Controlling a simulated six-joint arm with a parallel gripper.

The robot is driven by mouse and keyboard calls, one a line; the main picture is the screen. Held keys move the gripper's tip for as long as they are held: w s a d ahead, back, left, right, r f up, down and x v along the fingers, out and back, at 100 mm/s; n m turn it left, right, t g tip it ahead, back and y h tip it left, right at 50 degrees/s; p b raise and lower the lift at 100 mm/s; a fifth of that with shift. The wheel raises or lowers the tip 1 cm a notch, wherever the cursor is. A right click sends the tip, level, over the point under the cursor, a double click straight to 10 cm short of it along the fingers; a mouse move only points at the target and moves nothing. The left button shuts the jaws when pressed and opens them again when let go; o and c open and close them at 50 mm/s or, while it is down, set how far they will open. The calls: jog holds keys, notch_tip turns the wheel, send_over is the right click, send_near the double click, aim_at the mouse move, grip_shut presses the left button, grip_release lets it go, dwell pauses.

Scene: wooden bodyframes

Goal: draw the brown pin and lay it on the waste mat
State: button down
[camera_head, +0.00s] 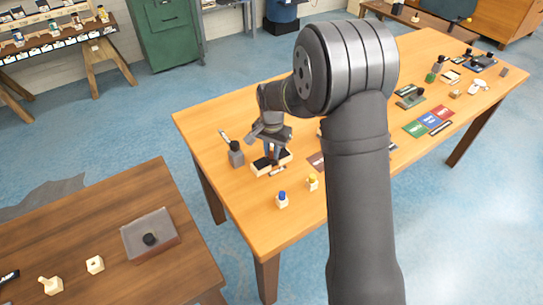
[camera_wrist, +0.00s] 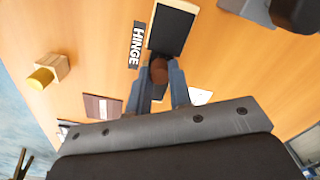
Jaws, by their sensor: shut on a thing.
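My gripper (camera_head: 272,153) is low over the hinge block (camera_head: 262,168) near the left end of the long table. In the wrist view my gripper (camera_wrist: 163,82) is shut on the brown pin (camera_wrist: 159,71), whose rounded top shows between the blue-grey fingers. The hinge block, pale wood with a black face (camera_wrist: 170,28), lies just beyond the fingers, beside a "HINGE" label (camera_wrist: 136,45). I cannot tell whether the pin's lower part is in the block. A dark brown-red mat (camera_wrist: 102,107), possibly the waste mat, lies left of the fingers; it also shows in the head view (camera_head: 316,160).
A block with a yellow top (camera_head: 313,182) and one with a blue top (camera_head: 282,200) stand near the front edge. A grey block with a black knob (camera_head: 236,152) stands close left of my gripper.

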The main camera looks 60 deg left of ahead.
aim_at(272, 153)
jog(key=shift+r, duration=0.65)
jog(key=shift+r, duration=1.75)
jog(key=w+d+r, duration=0.3)
jog(key=w+d, duration=0.6)
jog(key=w+d+r, duration=0.3)
jog(key=w+d, duration=0.6)
jog(key=w, duration=0.1)
jog(key=shift+s+a+f, duration=0.75)
jog(key=shift+a+f, duration=0.9)
jog(key=shift+f, duration=0.15)
jog(key=shift+s+a+f, duration=0.75)
jog(key=shift+a+f, duration=0.95)
jog(key=shift+f, duration=0.1)
jog(key=shift+s+a+f, duration=0.75)
jog(key=shift+a+f, duration=0.9)
jog(key=shift+f, duration=0.15)
